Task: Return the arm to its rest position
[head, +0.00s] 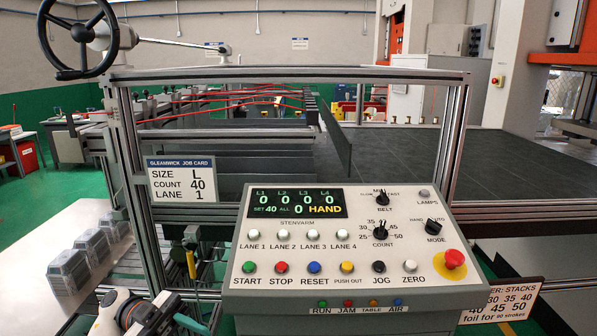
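My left arm comes in at the bottom left, with a white link, an orange ring and the dark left gripper (160,305) low beside the control panel (400,255). It is apart from the panel buttons as far as I can see. Its fingers are small and partly cut off by the frame, so I cannot tell whether they are open. My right gripper is not in view. The panel display (297,203) reads zero for all lanes, SET 40, ALL 0 and HAND.
Several foil tray stacks (72,269) stand on a pale surface at the left. A job card (182,180) reads size L, count 40, lane 1. A red emergency button (454,258) sticks up at the panel's right. A metal frame (290,75) and handwheel (82,38) stand behind.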

